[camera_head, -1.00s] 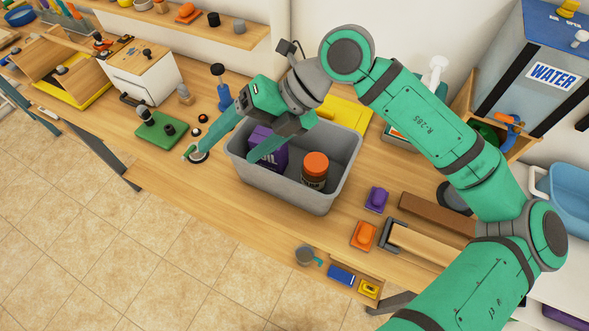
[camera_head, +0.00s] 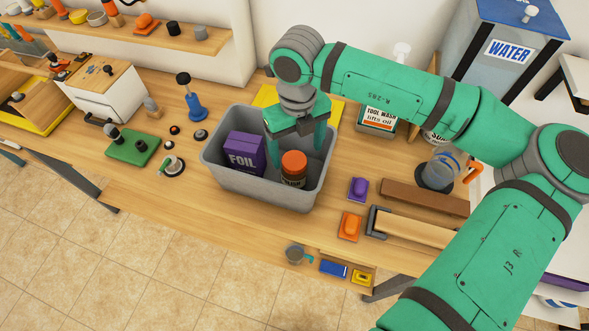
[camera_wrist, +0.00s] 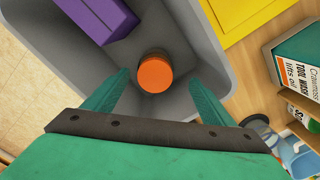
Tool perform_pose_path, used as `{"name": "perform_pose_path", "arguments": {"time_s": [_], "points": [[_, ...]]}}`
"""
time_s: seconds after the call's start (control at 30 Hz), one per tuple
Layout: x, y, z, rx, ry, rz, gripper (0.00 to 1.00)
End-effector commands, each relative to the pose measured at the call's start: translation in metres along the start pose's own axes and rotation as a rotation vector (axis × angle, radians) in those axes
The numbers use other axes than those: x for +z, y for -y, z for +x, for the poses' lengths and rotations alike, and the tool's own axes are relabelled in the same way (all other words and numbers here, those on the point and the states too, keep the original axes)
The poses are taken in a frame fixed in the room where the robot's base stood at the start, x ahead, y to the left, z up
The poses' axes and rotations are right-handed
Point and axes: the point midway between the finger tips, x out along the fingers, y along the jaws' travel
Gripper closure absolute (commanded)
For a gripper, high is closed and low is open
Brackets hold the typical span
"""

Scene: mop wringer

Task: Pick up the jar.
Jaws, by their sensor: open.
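The jar (camera_head: 293,172) is dark brown with an orange lid and stands upright in a grey bin (camera_head: 262,194) on the workbench. In the wrist view the jar's orange lid (camera_wrist: 155,74) shows from above, ahead of and between my fingertips. My gripper (camera_head: 295,152) points down over the bin, its fingers spread apart and empty, and it also shows in the wrist view (camera_wrist: 162,80). The jar's lower part is partly hidden in the head view, and I cannot tell whether a finger touches it.
A purple FOIL box (camera_head: 244,153) stands in the bin, left of the jar. The bin's walls surround both. A yellow panel (camera_wrist: 240,20) lies behind the bin, and a TOOL WASH can (camera_head: 378,120) stands to its right.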

Motion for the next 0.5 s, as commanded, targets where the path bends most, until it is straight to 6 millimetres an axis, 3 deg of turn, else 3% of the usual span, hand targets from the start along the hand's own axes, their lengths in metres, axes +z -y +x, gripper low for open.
{"name": "perform_pose_path", "arguments": {"time_s": [0.13,0.5], "points": [[0.0,-0.002,0.021,0.003,0.0,-0.001,0.23],[-0.002,-0.008,0.053,0.005,0.0,-0.005,0.23]]}}
